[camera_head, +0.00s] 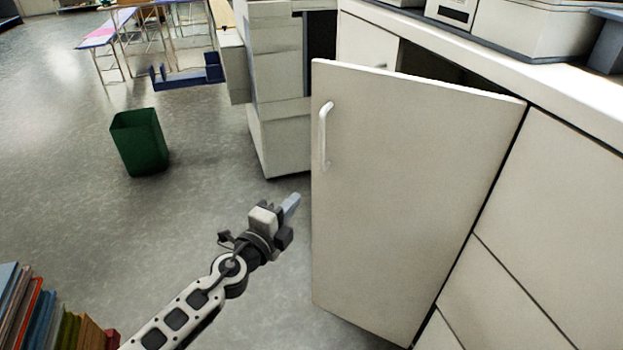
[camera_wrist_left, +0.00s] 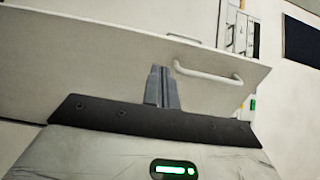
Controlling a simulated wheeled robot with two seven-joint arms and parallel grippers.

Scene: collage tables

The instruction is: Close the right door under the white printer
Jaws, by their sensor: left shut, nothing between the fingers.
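The cabinet door (camera_head: 410,200) is a plain white panel with a white bar handle (camera_head: 325,135) near its upper left edge. It stands open, swung outward from its hinge side at the right. My left gripper (camera_head: 291,203) is shut and empty, just left of the door's free edge in the head view. In the left wrist view the shut fingers (camera_wrist_left: 162,86) appear in front of the door panel (camera_wrist_left: 100,50), beside the handle (camera_wrist_left: 208,75). I cannot tell whether they touch it. The white printer (camera_head: 520,25) is partly in view on the counter. My right gripper is not in view.
A white counter (camera_head: 590,95) runs above the cabinets. A grey-white cabinet (camera_head: 285,140) stands behind the door. A green bin (camera_head: 139,142) stands on the floor at left. Books (camera_head: 40,310) are at the lower left.

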